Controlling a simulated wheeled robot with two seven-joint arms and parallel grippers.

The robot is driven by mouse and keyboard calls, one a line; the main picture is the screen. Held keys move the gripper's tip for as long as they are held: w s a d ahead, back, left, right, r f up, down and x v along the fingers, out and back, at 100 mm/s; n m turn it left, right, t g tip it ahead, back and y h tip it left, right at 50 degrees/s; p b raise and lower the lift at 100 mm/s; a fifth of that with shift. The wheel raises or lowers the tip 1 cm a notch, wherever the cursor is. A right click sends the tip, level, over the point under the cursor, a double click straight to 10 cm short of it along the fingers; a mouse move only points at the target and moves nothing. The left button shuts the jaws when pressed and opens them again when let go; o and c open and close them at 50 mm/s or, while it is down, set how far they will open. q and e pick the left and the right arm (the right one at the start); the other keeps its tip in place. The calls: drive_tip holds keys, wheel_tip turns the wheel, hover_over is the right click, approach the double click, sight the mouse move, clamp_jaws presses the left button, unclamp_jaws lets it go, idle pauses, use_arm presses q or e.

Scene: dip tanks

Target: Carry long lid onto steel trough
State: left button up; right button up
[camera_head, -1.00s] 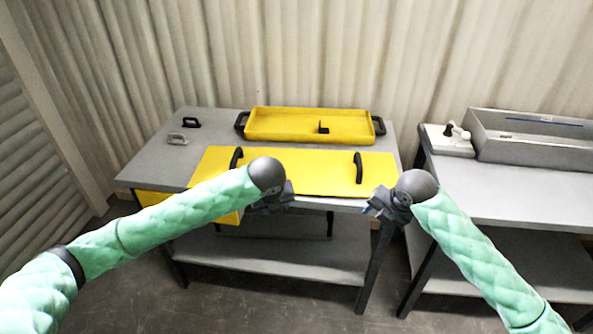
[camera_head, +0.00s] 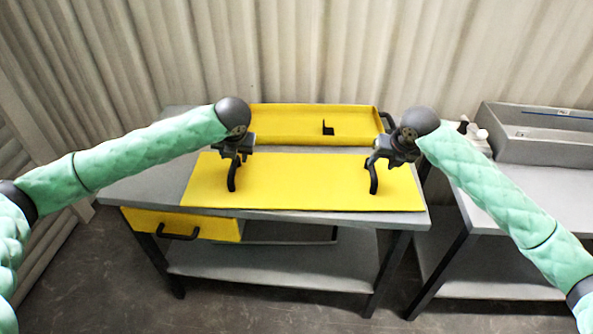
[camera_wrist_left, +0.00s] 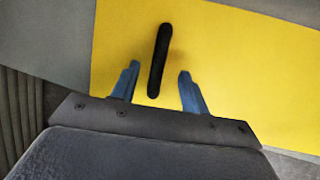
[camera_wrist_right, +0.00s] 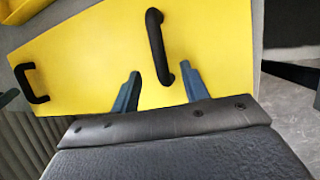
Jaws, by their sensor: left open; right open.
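The long lid (camera_head: 300,185) is a flat yellow plate on the grey table, with a black arched handle near each end. My left gripper (camera_head: 238,158) is open above the left handle (camera_head: 232,178); in the left wrist view that handle (camera_wrist_left: 159,60) lies between the blue fingers (camera_wrist_left: 158,88). My right gripper (camera_head: 380,160) is open above the right handle (camera_head: 374,180); in the right wrist view this handle (camera_wrist_right: 158,45) reaches down between the open fingers (camera_wrist_right: 160,88). Neither gripper visibly grips a handle. The steel trough (camera_head: 540,150) stands on the right table.
A yellow tray (camera_head: 290,137) with a small black piece inside lies behind the lid. A yellow drawer (camera_head: 215,226) hangs under the table's left front. The right table (camera_head: 540,190) has bare space before the trough. A white item (camera_head: 482,138) is partly hidden beside the trough.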

sight(234, 163)
use_arm(q)
drive_tip(key=shift+a+f, duration=0.1)
drive_tip(key=shift+f, duration=0.1)
use_arm(e)
drive_tip(key=shift+a+f, duration=0.15)
drive_tip(key=shift+f, duration=0.05)
use_arm(q)
drive_tip(key=shift+x, duration=3.5)
use_arm(e)
drive_tip(key=shift+x, duration=3.5)
use_arm(q)
drive_tip(key=shift+c, duration=0.3)
use_arm(e)
drive_tip(key=shift+c, duration=0.3)
use_arm(q)
clamp_jaws()
use_arm(e)
clamp_jaws()
